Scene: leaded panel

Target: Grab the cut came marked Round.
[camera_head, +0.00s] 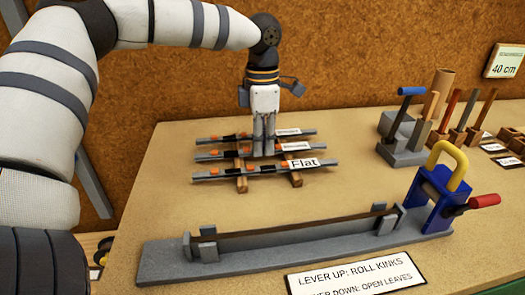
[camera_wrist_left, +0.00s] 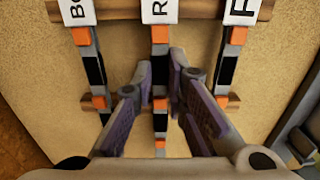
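Three grey cames with orange and black parts lie side by side on wooden bars. The nearest in the head view bears the label "Flat" (camera_head: 303,163). The middle came (camera_head: 235,153) has a label too small to read there; in the wrist view the middle came (camera_wrist_left: 160,75) shows a label starting with "R". My left gripper (camera_head: 264,153) points down at the cames. In the wrist view its fingers (camera_wrist_left: 163,68) are parted, one on each side of the middle came. Whether they touch it is unclear. My right gripper is out of view.
A grey bench fixture with a long strip (camera_head: 290,231) and a blue lever stand (camera_head: 433,197) lies in front. The tabletop left of the cames is bare.

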